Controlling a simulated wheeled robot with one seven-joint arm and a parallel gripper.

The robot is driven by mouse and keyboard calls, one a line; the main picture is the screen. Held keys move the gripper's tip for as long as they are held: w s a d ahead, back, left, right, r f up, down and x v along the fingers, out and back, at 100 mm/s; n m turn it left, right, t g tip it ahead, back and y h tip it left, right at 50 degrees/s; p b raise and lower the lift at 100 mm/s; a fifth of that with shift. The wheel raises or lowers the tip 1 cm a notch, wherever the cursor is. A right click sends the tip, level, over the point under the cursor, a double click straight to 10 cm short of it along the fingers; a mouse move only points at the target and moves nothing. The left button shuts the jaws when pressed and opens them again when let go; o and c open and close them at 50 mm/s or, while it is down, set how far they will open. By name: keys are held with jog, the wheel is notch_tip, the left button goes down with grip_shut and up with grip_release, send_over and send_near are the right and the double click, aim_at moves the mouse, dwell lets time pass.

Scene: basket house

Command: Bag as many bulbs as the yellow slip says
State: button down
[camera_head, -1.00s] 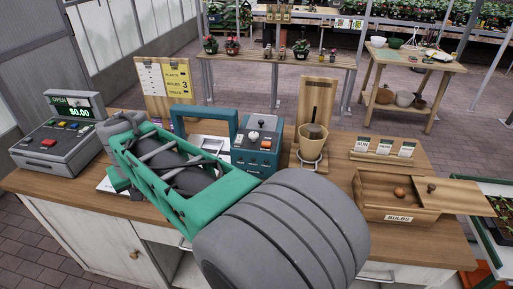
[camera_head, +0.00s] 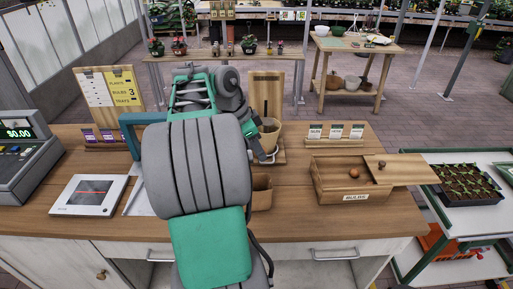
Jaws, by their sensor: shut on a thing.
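The yellow slip (camera_head: 123,87) on the wooden board at the left shows a 3 beside BULBS. A brown paper bag (camera_head: 262,194) stands on the counter, partly behind my arm. My gripper (camera_head: 267,158) points down above and behind the bag, in front of the tan pot. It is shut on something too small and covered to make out. The inside of the bag is hidden.
The tan pot (camera_head: 271,134) is on a wooden stand close to my gripper. A card holder (camera_head: 336,133) stands behind the bulb box. A tablet-like scale (camera_head: 90,195) and the cash register (camera_head: 22,155) are at left. Counter between bag and box is clear.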

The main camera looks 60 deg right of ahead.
notch_tip(320, 180, down, 6)
jog(key=b, duration=0.5)
jog(key=shift+w, duration=0.1)
jog(key=c, duration=0.9)
grip_release()
jog(key=shift+r, duration=0.1)
jog(key=p+v, duration=0.2)
jog(key=v, duration=0.6)
